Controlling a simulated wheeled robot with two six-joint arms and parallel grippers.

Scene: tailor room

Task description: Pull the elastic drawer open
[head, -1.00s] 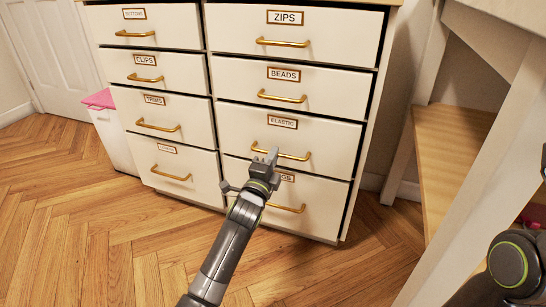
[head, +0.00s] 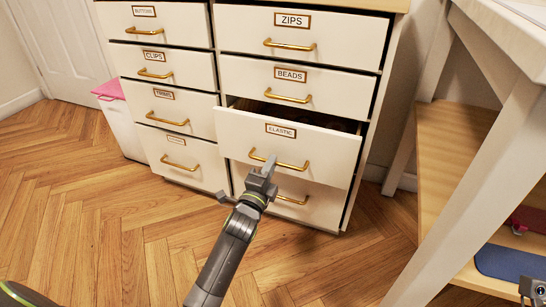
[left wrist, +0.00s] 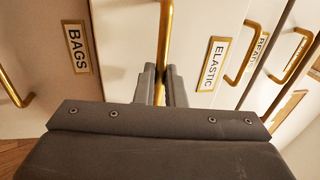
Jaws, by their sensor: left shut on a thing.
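The drawer labelled ELASTIC (head: 232,125) is the third down in the cabinet's right column. It stands partly out, and a dark gap above its front shows some of its inside. Its gold bar handle (head: 291,166) runs across the front; it also shows in the left wrist view (left wrist: 165,35), between the fingers. My left gripper (head: 264,168) is shut on this handle near its left end. The fingertips are partly hidden by the gripper body. A grey piece, perhaps of my right arm, shows at the bottom right corner; its fingers cannot be made out.
The BEADS drawer (head: 335,90) above is shut, and the drawer below (head: 320,205) is shut and partly hidden. A white table leg (head: 468,165) and wooden shelf (head: 450,120) stand at the right. A pink-lidded white bin (head: 120,118) is at the left. Floor in front is clear.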

